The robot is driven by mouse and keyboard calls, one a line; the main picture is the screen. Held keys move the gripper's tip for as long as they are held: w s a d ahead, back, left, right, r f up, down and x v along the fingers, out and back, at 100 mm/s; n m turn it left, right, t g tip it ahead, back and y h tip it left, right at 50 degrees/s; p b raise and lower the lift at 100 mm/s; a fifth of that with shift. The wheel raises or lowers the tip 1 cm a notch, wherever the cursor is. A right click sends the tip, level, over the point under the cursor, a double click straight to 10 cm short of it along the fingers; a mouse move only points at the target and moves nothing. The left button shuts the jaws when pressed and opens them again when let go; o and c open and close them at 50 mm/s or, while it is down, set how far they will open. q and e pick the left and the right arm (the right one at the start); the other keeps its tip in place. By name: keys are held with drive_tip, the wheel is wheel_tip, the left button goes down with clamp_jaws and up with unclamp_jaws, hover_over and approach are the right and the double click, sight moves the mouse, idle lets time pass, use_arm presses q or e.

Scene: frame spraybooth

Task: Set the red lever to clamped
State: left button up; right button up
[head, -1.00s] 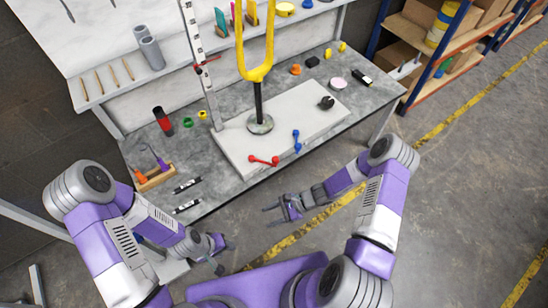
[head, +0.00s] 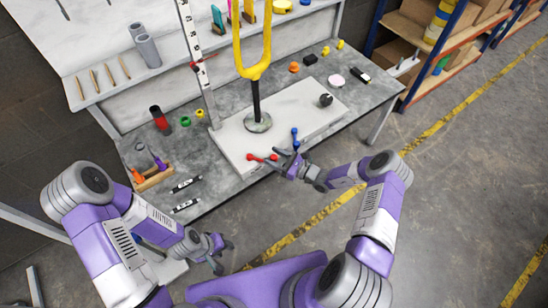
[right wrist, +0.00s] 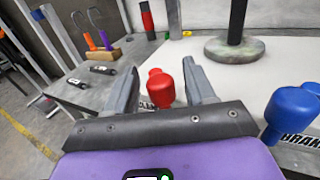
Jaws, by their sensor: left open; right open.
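The red lever (head: 262,157) lies at the front edge of the white base plate (head: 232,135). In the right wrist view the red lever (right wrist: 161,88) shows its knob between the two open fingers of my right gripper (right wrist: 160,85), with gaps on both sides. In the head view my right gripper (head: 283,158) is at the right end of the red lever and partly covers it. Part of the lettering beside the lever is hidden by the gripper. My left gripper (head: 222,255) is open and empty, low in front of the bench.
A blue lever (head: 295,138) stands close to the right of my right gripper. A yellow fork (head: 254,70) rises on a post from a round foot (head: 258,122) behind. A tool block (head: 153,178) and black-and-white markers (head: 186,184) lie on the left of the bench.

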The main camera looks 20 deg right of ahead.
drive_tip(key=shift+w+a, duration=0.1)
drive_tip(key=shift+w, duration=0.05)
drive_tip(key=shift+c, duration=0.4)
clamp_jaws()
